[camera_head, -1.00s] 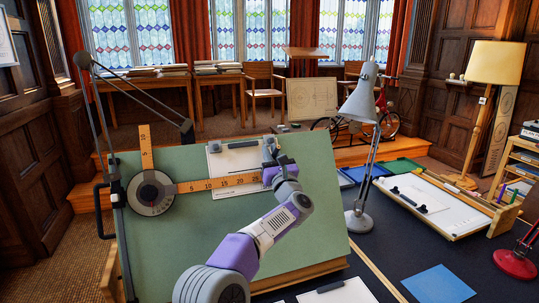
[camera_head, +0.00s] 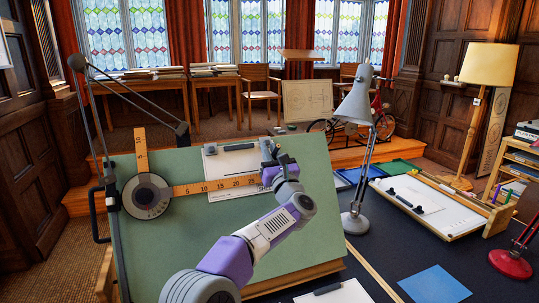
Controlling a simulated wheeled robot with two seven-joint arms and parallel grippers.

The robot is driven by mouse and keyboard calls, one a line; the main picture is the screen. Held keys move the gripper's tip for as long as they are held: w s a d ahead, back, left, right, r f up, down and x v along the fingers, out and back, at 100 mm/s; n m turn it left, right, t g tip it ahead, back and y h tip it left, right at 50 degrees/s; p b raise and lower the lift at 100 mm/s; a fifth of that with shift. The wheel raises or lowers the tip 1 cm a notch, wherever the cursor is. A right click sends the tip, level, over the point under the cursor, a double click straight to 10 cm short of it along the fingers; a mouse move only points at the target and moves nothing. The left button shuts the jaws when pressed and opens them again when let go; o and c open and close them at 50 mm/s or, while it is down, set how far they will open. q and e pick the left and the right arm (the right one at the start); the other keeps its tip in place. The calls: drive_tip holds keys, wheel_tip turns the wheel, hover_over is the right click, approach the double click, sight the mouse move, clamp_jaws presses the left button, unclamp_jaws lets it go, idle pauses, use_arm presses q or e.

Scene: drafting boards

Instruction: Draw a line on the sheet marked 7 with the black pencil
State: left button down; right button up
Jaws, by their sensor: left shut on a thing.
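A white sheet (camera_head: 225,165) lies on the tilted green drafting board (camera_head: 200,240) under a dark clip at its top edge. I cannot read a number on it. My left gripper (camera_head: 274,150) is at the sheet's right edge, near the board's top. It is shut on a thin dark thing, likely the black pencil; the arm's wrist and the small size hide most of it. I cannot tell if its tip touches the paper. An orange ruler (camera_head: 215,187) crosses the sheet's lower part, just left of the gripper. My right gripper is not in view.
A round ruler head (camera_head: 147,196) and a jointed arm stand at the board's left. A grey desk lamp (camera_head: 356,222) stands right of the board. Another board (camera_head: 470,220) with a white sheet lies further right. A blue sheet (camera_head: 434,284) lies on the dark tabletop.

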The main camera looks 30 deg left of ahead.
use_arm(q)
drive_tip(key=shift+s+d+r, duration=0.4)
drive_tip(key=shift+d+r, duration=0.1)
drive_tip(key=shift+r, duration=0.3)
drive_tip(key=shift+s+d+r, duration=0.45)
drive_tip(key=shift+r, duration=0.4)
drive_tip(key=shift+s+d+r, duration=0.4)
drive_tip(key=shift+d+r, duration=0.1)
drive_tip(key=shift+r, duration=0.3)
